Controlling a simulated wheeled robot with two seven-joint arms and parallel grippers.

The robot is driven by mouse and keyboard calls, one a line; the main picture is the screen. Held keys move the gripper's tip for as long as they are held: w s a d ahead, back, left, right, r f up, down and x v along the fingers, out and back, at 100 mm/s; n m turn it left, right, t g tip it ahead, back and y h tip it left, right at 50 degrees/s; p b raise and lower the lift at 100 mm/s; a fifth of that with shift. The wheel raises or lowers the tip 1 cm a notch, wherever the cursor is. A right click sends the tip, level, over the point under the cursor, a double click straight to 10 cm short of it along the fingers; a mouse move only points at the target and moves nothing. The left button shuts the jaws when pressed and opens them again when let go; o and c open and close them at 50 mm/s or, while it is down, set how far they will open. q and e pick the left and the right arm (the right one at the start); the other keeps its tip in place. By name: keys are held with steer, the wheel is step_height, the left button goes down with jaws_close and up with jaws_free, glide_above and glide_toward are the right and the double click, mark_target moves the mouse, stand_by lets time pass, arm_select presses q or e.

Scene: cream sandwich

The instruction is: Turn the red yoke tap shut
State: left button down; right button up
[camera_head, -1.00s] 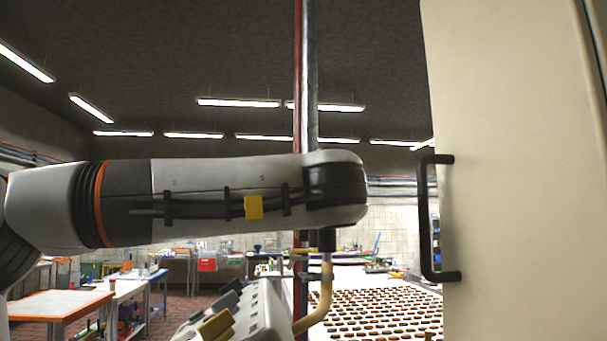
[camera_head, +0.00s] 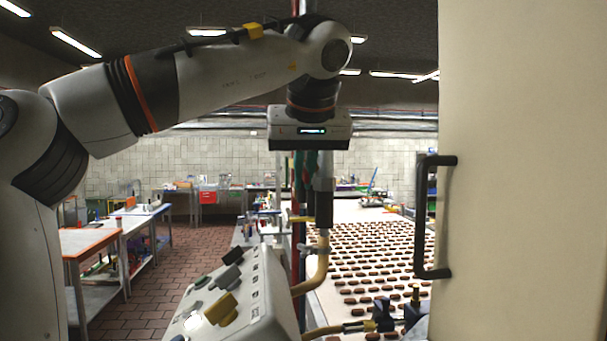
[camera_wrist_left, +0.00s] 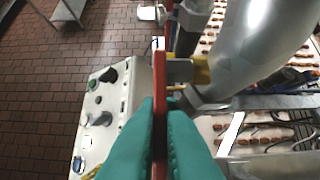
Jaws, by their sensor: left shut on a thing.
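My left gripper (camera_head: 304,186) hangs down from my wrist in the head view, in front of the upright pipes. In the left wrist view its green fingers (camera_wrist_left: 160,106) are closed on both sides of a flat red bar (camera_wrist_left: 160,75), which looks like the handle of the red yoke tap. The bar stands beside a grey bracket and a yellow part (camera_wrist_left: 201,70) on the pipework. In the head view the tap is mostly hidden behind the fingers and pipes, so its turn angle cannot be told there. My right gripper is not in view.
A control panel (camera_head: 255,292) with knobs stands below the gripper. A tan hose (camera_head: 320,270) curves down beside it. A conveyor (camera_head: 345,213) carries rows of brown biscuits behind. A cream cabinet door (camera_head: 520,180) with a black handle (camera_head: 422,215) closes off the right side.

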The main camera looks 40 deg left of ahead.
arm_select(q)
steer(key=shift+r+g+h, duration=0.15)
steer(key=shift+g+h, duration=0.55)
steer(key=shift+h, duration=0.1)
steer(key=c, duration=1.9)
jaws_free()
steer(key=shift+r, duration=0.1)
